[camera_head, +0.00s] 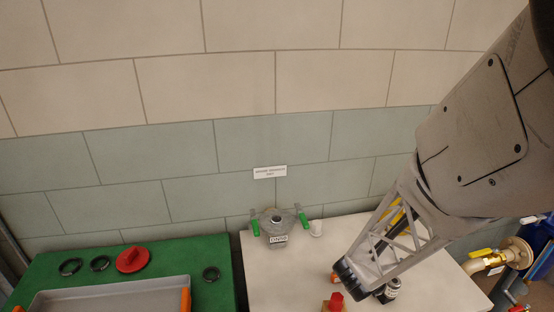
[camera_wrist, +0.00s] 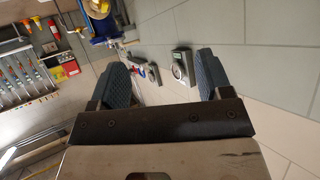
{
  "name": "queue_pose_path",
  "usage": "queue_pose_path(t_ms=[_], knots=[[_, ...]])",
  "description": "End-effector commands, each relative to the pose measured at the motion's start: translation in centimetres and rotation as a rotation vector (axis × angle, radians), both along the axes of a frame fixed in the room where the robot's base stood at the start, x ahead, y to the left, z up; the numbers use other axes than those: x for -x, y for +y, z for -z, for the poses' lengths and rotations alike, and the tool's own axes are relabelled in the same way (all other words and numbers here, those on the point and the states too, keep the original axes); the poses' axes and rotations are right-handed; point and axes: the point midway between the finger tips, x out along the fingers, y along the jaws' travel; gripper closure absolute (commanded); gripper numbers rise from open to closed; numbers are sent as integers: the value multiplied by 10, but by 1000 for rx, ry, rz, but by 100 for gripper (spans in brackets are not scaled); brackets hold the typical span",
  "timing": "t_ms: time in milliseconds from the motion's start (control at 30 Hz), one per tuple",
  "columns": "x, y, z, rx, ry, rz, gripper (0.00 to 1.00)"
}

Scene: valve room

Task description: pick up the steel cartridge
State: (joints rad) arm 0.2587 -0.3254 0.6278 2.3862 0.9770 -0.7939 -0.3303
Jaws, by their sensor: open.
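My gripper (camera_wrist: 159,66) shows in the wrist view with its two blue-grey fingers wide apart and nothing between them. In the head view my arm reaches down over the pale bench (camera_head: 270,285), and I cannot make out the fingers there. No object is clearly the steel cartridge. A small dark cylinder with a pale label (camera_head: 392,287) is on the bench, partly hidden by my arm; I cannot tell whether it is the cartridge. A grey metal housing with green clamps (camera_head: 275,224) stands at the back of the bench.
A small white cup-like piece (camera_head: 316,228) and a red block (camera_head: 335,300) are on the bench. To the left, a green mat (camera_head: 215,253) holds black rings, a red disc (camera_head: 132,259) and a grey tray (camera_head: 100,297). A yellow-handled valve (camera_head: 487,253) is at the right.

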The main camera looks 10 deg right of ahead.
Motion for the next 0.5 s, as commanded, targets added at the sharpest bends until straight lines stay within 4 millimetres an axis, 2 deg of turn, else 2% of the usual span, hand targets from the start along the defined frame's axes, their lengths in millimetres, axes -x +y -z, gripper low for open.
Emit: queue_pose_path(t_ms=[100,200,500], knots=[[17,-16,12,57,19,87,28],[25,-23,16,91,29,132,28],[31,-27,18,111,34,158,28]])
